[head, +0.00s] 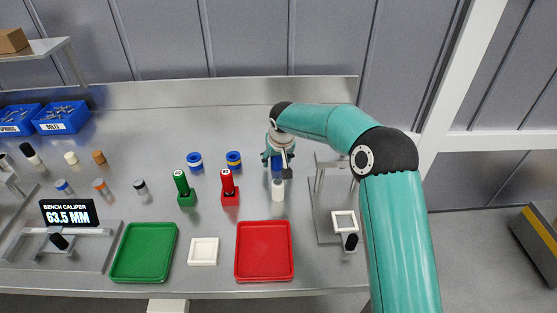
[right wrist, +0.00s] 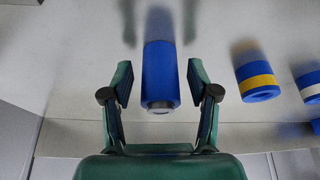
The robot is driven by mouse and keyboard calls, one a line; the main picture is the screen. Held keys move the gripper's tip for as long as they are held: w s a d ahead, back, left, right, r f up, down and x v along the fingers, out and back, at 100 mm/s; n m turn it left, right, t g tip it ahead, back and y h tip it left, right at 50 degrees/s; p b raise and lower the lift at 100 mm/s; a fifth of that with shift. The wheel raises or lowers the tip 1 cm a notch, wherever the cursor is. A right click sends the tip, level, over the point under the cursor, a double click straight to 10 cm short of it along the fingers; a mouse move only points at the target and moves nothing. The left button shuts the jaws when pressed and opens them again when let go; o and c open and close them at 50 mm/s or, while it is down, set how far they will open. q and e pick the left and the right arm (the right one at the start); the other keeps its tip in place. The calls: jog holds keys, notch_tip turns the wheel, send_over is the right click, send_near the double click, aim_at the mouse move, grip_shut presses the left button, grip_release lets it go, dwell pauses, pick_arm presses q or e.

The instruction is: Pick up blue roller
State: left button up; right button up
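The blue roller (right wrist: 160,75) is a plain blue cylinder with a pale end, in the middle of the right wrist view. My right gripper (right wrist: 160,80) is open, with one finger on each side of the roller's near part and a visible gap on both sides. In the head view the right gripper (head: 278,158) is at the back middle of the bench, and the blue roller (head: 277,168) shows partly below it. A white cylindrical piece (head: 278,190) shows just in front of the blue; I cannot tell whether they are joined. My left gripper is not in view.
Blue rings with a white band (head: 195,161) and a yellow band (head: 234,160) stand left of the gripper. Red (head: 229,190) and green (head: 184,190) upright tools stand nearby. Red (head: 264,278) and green (head: 140,275) trays lie in front. A metal stand (head: 320,225) is close on the right.

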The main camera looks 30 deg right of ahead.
grip_shut()
jog(key=shift+r, duration=0.2)
